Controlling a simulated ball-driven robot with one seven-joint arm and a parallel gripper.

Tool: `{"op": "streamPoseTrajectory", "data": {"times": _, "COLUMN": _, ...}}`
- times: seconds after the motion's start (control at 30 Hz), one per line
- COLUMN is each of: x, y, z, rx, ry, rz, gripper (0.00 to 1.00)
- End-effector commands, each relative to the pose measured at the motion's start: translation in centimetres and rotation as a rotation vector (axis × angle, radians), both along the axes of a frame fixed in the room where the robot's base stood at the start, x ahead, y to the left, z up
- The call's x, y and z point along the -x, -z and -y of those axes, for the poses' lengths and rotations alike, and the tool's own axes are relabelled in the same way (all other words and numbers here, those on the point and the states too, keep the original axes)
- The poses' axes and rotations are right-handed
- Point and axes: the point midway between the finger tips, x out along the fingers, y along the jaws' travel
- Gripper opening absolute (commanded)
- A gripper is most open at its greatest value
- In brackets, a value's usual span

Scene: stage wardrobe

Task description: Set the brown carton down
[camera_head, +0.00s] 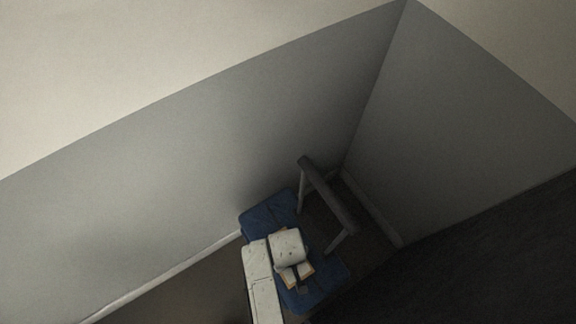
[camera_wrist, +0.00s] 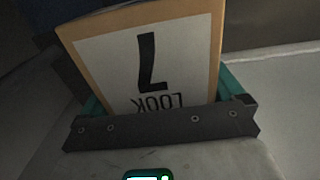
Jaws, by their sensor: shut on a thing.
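The brown carton (camera_wrist: 216,40) fills the middle of the wrist view, with a white label reading "LOOK 7" upside down. My gripper (camera_wrist: 160,122) is shut on it, its dark jaw bar crossing the carton's lower part. In the head view the carton (camera_head: 305,270) shows only as small orange-brown and white patches beside my gripper (camera_head: 295,275), over a blue padded seat. I cannot tell whether the carton touches the seat. Much of it is hidden by my white arm.
The blue seat (camera_head: 268,217) has a grey armrest frame (camera_head: 330,195) on its right. It stands near the corner of two grey walls (camera_head: 220,140). Dark floor (camera_head: 185,300) lies to the left, and a dark surface (camera_head: 480,250) fills the lower right.

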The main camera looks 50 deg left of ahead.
Motion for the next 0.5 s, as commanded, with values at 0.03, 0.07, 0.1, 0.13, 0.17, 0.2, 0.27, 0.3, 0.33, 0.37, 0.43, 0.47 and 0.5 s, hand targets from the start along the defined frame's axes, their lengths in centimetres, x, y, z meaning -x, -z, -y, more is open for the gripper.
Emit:
{"op": "streamPoseTrajectory", "data": {"times": 0.03, "x": 0.0, "y": 0.2, "z": 0.0, "rx": 0.0, "ry": 0.0, "rz": 0.0, "gripper": 0.96}}
{"op": "streamPoseTrajectory", "data": {"times": 0.07, "x": 0.0, "y": 0.1, "z": 0.0, "rx": 0.0, "ry": 0.0, "rz": 0.0, "gripper": 0.99}}
{"op": "streamPoseTrajectory", "data": {"times": 0.1, "x": 0.0, "y": 0.1, "z": 0.0, "rx": 0.0, "ry": 0.0, "rz": 0.0, "gripper": 1.0}}
{"op": "streamPoseTrajectory", "data": {"times": 0.13, "x": 0.0, "y": 0.1, "z": 0.0, "rx": 0.0, "ry": 0.0, "rz": 0.0, "gripper": 1.0}}
{"op": "streamPoseTrajectory", "data": {"times": 0.17, "x": 0.0, "y": 0.1, "z": 0.0, "rx": 0.0, "ry": 0.0, "rz": 0.0, "gripper": 1.0}}
{"op": "streamPoseTrajectory", "data": {"times": 0.2, "x": 0.0, "y": 0.1, "z": 0.0, "rx": 0.0, "ry": 0.0, "rz": 0.0, "gripper": 1.0}}
{"op": "streamPoseTrajectory", "data": {"times": 0.27, "x": 0.0, "y": 0.1, "z": 0.0, "rx": 0.0, "ry": 0.0, "rz": 0.0, "gripper": 1.0}}
{"op": "streamPoseTrajectory", "data": {"times": 0.3, "x": 0.0, "y": 0.0, "z": 0.0, "rx": 0.0, "ry": 0.0, "rz": 0.0, "gripper": 1.0}}
{"op": "streamPoseTrajectory", "data": {"times": 0.33, "x": 0.0, "y": -0.1, "z": 0.0, "rx": 0.0, "ry": 0.0, "rz": 0.0, "gripper": 1.0}}
{"op": "streamPoseTrajectory", "data": {"times": 0.37, "x": 0.0, "y": -0.2, "z": 0.0, "rx": 0.0, "ry": 0.0, "rz": 0.0, "gripper": 1.0}}
{"op": "streamPoseTrajectory", "data": {"times": 0.43, "x": 0.0, "y": -0.7, "z": 0.0, "rx": -0.001, "ry": 0.001, "rz": 0.0, "gripper": 1.0}}
{"op": "streamPoseTrajectory", "data": {"times": 0.47, "x": 0.0, "y": -1.0, "z": 0.0, "rx": -0.002, "ry": 0.001, "rz": 0.001, "gripper": 1.0}}
{"op": "streamPoseTrajectory", "data": {"times": 0.5, "x": -0.1, "y": -1.6, "z": 0.0, "rx": -0.002, "ry": 0.001, "rz": 0.001, "gripper": 1.0}}
